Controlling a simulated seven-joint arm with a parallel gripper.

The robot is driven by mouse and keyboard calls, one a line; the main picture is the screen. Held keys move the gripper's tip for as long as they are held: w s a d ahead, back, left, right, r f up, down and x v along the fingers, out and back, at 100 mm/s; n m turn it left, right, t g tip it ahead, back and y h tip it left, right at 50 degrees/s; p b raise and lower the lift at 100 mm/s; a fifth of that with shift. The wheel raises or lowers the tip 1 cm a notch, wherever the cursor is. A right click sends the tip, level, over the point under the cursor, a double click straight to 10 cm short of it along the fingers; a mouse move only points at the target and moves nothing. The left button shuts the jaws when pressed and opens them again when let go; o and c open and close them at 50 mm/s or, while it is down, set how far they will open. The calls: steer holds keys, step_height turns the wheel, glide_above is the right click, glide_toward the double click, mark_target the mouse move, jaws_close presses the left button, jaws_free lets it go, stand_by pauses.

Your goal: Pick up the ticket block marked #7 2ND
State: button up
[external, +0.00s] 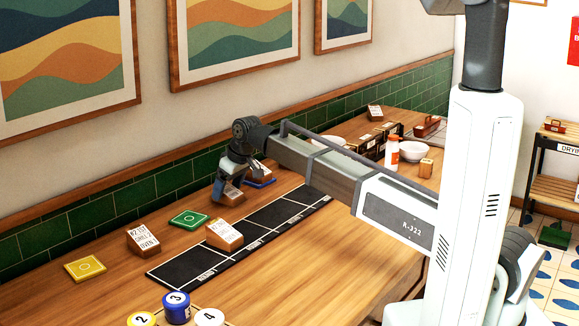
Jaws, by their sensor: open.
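Several wooden ticket blocks with white labels are on the wooden counter. One block (144,240) at the left seems to read "#2 1ST"; another (224,235) lies on the near part of the black strip, its label too small to read. A third brown block (233,195) is at my gripper (227,196), partly hidden by it. My gripper points down and is open; I cannot tell whether its fingers are around this block or beside it. I cannot read "#7 2ND" on any block, so I cannot tell which one carries it.
A black sectioned strip (268,235) runs along the counter. Yellow (85,268), green (189,220) and blue (262,182) squares lie near the tiled wall. Numbered pots (176,309) stand in front. A bottle (392,151), bowl (411,150) and black rack (372,142) are farther back.

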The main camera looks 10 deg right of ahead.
steer(key=shift+x, duration=0.9)
steer(key=shift+c, duration=0.3)
steer(key=c, duration=1.1)
